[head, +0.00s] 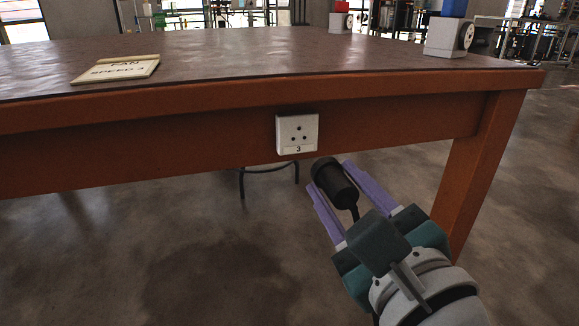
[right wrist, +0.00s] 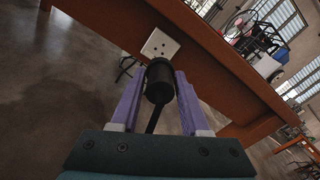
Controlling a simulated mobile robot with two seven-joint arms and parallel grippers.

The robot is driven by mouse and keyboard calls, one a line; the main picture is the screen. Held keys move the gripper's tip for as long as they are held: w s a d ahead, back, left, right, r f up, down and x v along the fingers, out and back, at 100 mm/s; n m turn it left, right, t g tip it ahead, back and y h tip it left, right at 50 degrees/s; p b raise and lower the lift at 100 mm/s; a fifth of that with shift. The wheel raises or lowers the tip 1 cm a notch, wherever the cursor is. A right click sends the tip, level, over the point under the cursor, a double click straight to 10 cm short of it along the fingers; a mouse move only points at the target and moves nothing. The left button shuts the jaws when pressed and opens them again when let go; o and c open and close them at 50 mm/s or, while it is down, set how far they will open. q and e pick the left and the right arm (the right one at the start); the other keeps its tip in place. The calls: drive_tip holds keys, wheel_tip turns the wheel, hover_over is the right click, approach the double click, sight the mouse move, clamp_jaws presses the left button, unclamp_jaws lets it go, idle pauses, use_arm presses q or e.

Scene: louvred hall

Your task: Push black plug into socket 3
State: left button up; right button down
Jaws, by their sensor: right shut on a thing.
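The black plug (head: 334,182) is held between the purple fingers of my right gripper (head: 334,184), with its cord trailing back toward the wrist. The plug's pins are not visible. My left gripper is not in view.
The wooden table (head: 220,62) has a sign (head: 117,69) reading "FAN SPEED 3" at its left. A white block with a round dial (head: 450,36) stands near the right edge, another farther back. A table leg (head: 487,165) stands right of my right gripper.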

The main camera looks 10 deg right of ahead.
sight(319, 161)
drive_tip(key=w, duration=0.6)
drive_tip(key=shift+w+a, duration=0.1)
drive_tip(key=shift+w, duration=0.05)
drive_tip(key=shift+w+b, duration=0.35)
drive_tip(key=shift+w, duration=0.2)
drive_tip(key=shift+s, duration=0.1)
drive_tip(key=shift+w+b, duration=0.45)
drive_tip(key=shift+w, duration=1.05)
